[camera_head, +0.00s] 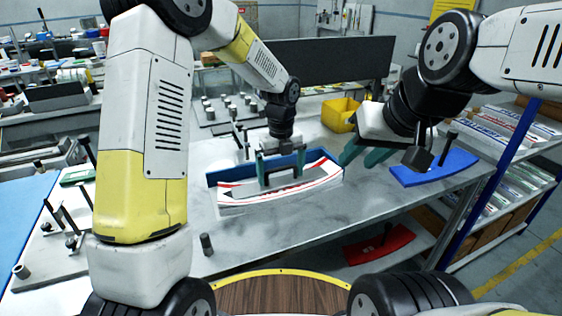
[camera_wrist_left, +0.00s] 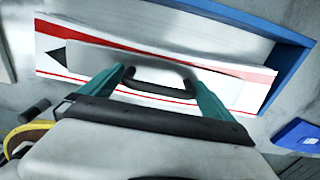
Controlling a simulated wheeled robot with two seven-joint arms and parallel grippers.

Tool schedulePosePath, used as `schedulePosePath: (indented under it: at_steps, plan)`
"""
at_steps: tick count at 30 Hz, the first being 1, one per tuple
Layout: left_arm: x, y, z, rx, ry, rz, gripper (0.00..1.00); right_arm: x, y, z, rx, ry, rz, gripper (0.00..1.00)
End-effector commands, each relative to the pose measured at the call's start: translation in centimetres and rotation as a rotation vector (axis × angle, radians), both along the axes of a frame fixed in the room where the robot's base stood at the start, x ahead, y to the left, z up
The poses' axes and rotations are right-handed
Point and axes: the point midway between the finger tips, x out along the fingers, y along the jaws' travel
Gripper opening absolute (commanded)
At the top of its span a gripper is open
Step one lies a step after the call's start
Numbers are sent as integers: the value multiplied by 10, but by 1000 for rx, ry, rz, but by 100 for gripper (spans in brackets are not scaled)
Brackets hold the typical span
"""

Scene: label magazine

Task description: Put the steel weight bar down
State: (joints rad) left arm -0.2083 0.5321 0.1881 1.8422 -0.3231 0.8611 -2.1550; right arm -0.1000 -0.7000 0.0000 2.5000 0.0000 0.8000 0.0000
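The steel weight bar (camera_head: 317,178) is a curved grey plate with a dark U-shaped handle (camera_wrist_left: 160,90). It lies over the white, red-edged label stack (camera_head: 255,205) in the blue-walled magazine (camera_head: 337,162); I cannot tell whether it rests fully on the stack. It also shows in the left wrist view (camera_wrist_left: 210,84). My left gripper (camera_head: 282,172) points down, its teal fingers one at each end of the handle, seemingly touching it. My right gripper (camera_head: 366,154) is apart to the right, its fingers spread and nothing between them.
A blue plate with a dark post (camera_head: 440,169) lies to the right, a red one (camera_head: 378,246) lower down. A yellow bin (camera_head: 339,114) stands behind. Several small grey cylinders (camera_head: 228,103) stand on a board at the back. Bare tabletop (camera_head: 270,235) is in front.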

Motion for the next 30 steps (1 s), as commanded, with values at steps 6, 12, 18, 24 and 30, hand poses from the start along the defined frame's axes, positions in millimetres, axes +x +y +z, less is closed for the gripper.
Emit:
schedulePosePath:
  at_steps: [6,12,18,24,30]
  plan:
    - [0,0,3,-1,-1,0,100,0,0,0,0,0,0,36]
    - [1,0,30,-1,-5,0,100,0,0,0,0,0,0,36]
    - [1,0,74,-2,-5,1,100,0,0,0,0,0,0,36]
    - [1,0,108,-1,-4,1,100,0,0,0,0,0,0,36]
    - [-2,3,126,-2,-10,32,100,0,0,0,0,0,0,36]
